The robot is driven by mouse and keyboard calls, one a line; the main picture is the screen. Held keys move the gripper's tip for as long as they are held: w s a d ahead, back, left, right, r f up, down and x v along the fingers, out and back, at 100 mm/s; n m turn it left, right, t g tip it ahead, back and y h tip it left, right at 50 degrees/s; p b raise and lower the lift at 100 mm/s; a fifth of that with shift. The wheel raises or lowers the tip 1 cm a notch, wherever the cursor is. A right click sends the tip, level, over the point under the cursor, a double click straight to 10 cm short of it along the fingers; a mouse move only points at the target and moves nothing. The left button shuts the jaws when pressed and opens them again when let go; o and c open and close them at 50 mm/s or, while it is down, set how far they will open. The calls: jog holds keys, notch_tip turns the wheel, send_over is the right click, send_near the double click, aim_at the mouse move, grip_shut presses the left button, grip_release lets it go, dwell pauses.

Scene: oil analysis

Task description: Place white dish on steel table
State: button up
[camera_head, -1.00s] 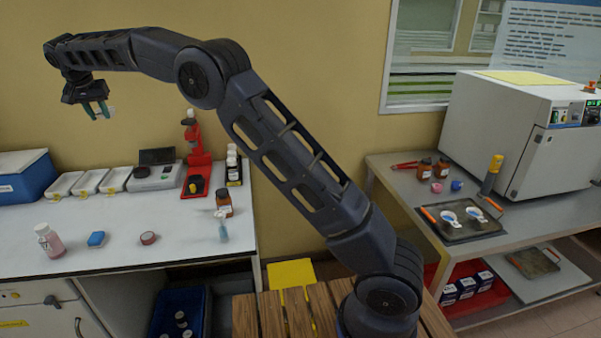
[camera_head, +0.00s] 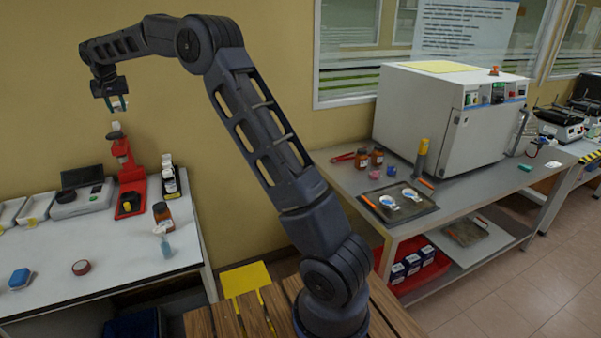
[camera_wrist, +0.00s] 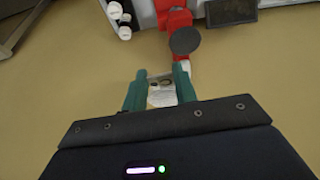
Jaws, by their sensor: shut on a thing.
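My gripper (camera_head: 117,103) is raised at the upper left, above the white bench. Its green fingers are shut on a small whitish dish (camera_head: 119,106). In the wrist view my gripper (camera_wrist: 160,92) has the white dish (camera_wrist: 162,97) between its fingertips, with small dark and pale marks on it. The steel table (camera_head: 470,192) stands to the right, well away from my gripper. A large white oven stands on its back part.
The oven (camera_head: 425,120) takes up much of the steel table. A dark tray (camera_head: 415,215) with two small white dishes, brown bottles (camera_head: 376,156) and a yellow-topped cylinder (camera_head: 421,158) stand left of it. A red stand (camera_head: 130,170) is below my gripper.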

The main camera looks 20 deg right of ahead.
jog(key=w+d+r, duration=0.1)
jog(key=w+d, duration=0.2)
jog(key=d, duration=5)
jog(key=s+d+r, duration=0.1)
jog(key=s+d, duration=0.5)
jog(key=d, duration=0.5)
jog(key=s+d+r, duration=0.1)
jog(key=s+d, duration=0.5)
jog(key=d, duration=0.5)
jog(key=s+d, duration=1.6)
jog(key=s, duration=0.4)
jog(key=shift+m, duration=0.3)
notch_tip(320, 180, down, 43)
jog(key=shift+f, duration=0.2)
jog(key=o, duration=1)
jog(key=shift+f, duration=0.1)
jog(key=shift+c, duration=0.2)
